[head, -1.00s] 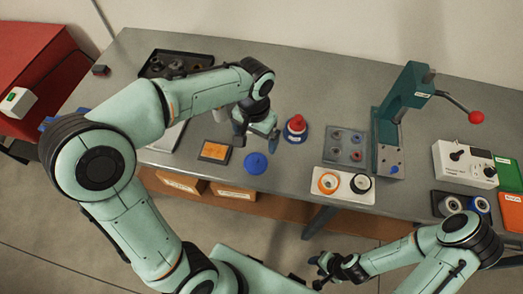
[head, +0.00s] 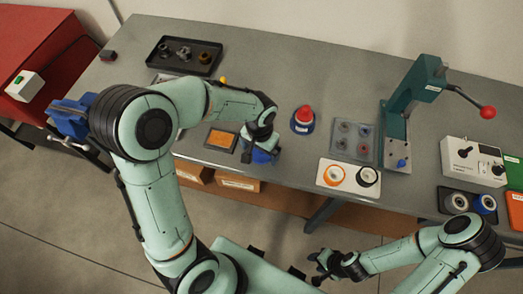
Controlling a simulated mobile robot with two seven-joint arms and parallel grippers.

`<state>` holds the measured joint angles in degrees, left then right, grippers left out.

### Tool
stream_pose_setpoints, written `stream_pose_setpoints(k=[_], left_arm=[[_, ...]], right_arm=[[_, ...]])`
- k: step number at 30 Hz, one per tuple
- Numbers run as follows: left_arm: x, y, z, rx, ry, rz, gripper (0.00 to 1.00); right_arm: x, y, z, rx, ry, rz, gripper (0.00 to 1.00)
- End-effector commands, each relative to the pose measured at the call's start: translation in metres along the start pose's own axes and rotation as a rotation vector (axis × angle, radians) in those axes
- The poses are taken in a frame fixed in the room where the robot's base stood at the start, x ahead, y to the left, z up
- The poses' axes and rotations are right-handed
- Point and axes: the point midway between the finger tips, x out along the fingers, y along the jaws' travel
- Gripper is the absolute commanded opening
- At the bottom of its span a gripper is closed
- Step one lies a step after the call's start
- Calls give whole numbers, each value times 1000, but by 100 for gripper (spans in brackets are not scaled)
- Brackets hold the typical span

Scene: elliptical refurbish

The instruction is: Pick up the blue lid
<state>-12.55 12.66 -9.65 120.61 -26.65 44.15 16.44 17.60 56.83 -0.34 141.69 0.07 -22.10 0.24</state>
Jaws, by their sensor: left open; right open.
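The blue lid (head: 263,156) lies near the front edge of the grey table, just right of the orange-topped square piece. My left gripper (head: 260,150) is directly over the lid, with its open fingers on either side of it. The gripper hides part of the lid, and I cannot tell whether the fingers touch it. My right gripper (head: 322,268) is open and empty, low in front of the table, away from the lid.
An orange-topped square piece (head: 220,139) is close to the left gripper. A red-and-blue piece (head: 303,118) stands behind it to the right. A white plate (head: 349,177) with two rings, a green press (head: 397,125) and a control box (head: 472,162) stand further right.

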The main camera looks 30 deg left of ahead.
Motion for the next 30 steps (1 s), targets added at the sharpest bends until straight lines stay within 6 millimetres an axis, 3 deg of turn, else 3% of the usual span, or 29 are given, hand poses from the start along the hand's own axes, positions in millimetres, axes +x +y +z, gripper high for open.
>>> stream_pose_setpoints(k=[5,10,23,30], left_arm=[[0,0,0,0,1,0,100],[0,0,0,0,1,0,54],[-7,0,-1,0,5,1,54],[-45,0,-2,0,9,1,54]], right_arm=[[0,0,0,0,0,0,43],[0,0,0,0,0,0,43],[-1,-1,-1,0,1,0,43],[-6,-4,-4,-2,6,-2,43]])
